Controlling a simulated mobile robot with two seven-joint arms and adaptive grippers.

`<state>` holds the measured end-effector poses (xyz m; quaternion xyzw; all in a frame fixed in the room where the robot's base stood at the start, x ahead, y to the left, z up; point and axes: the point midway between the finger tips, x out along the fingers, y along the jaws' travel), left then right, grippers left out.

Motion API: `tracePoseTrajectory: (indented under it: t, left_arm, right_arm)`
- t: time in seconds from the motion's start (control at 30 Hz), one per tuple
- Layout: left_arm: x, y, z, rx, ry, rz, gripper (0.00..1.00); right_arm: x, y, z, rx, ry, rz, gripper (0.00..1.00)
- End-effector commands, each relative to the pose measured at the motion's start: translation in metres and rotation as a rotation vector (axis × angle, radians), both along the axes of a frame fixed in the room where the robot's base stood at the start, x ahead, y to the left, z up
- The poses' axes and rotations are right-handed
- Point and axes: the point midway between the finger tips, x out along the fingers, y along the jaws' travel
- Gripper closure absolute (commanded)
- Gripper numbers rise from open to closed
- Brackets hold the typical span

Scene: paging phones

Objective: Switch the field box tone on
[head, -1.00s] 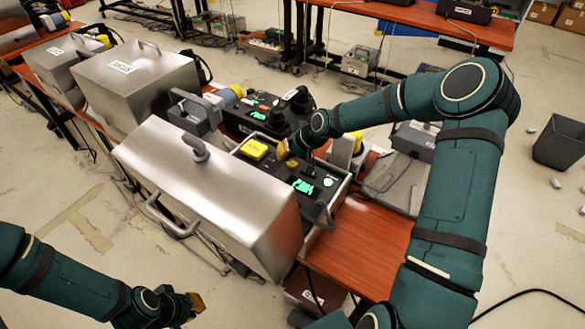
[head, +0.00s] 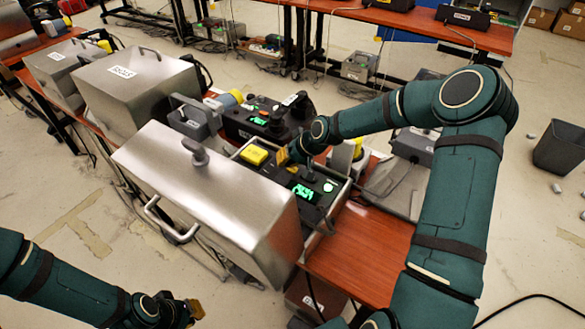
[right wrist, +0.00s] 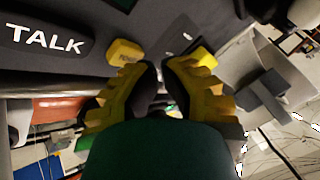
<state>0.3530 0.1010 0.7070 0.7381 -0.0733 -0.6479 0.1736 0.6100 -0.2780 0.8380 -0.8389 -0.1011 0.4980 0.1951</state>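The nearest box, with a large silver lid (head: 205,190), has a dark control panel with a yellow square button (head: 254,154), a lit green display (head: 303,193) and a small round green light (head: 328,187). I cannot read its name. My right gripper (head: 283,158) is low over this panel, right of the yellow button. In the right wrist view its fingertips (right wrist: 160,66) nearly meet, with nothing seen between them. A yellow control (right wrist: 125,51) lies just ahead and left of them, beside a TALK label (right wrist: 47,40). Contact is unclear. My left gripper (head: 194,308) is at the bottom, away from the boxes.
A second box (head: 250,120) with a green display stands behind, and more silver-lidded boxes (head: 135,85) stand at the left. The orange-brown table (head: 365,250) is bare at the front right. A dark bin (head: 560,145) stands on the floor at right.

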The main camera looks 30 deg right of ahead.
Motion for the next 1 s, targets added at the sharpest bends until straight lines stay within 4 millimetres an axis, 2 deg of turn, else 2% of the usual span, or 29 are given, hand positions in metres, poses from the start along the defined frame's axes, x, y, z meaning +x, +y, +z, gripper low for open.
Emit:
tracePoseTrajectory:
  t: [1.0]
  left_arm:
    - [0.0000,0.0000,-0.0058,0.000,0.000,0.000,1.00]
  right_arm:
    - [-0.0001,-0.0001,-0.0092,0.000,0.000,-0.001,1.00]
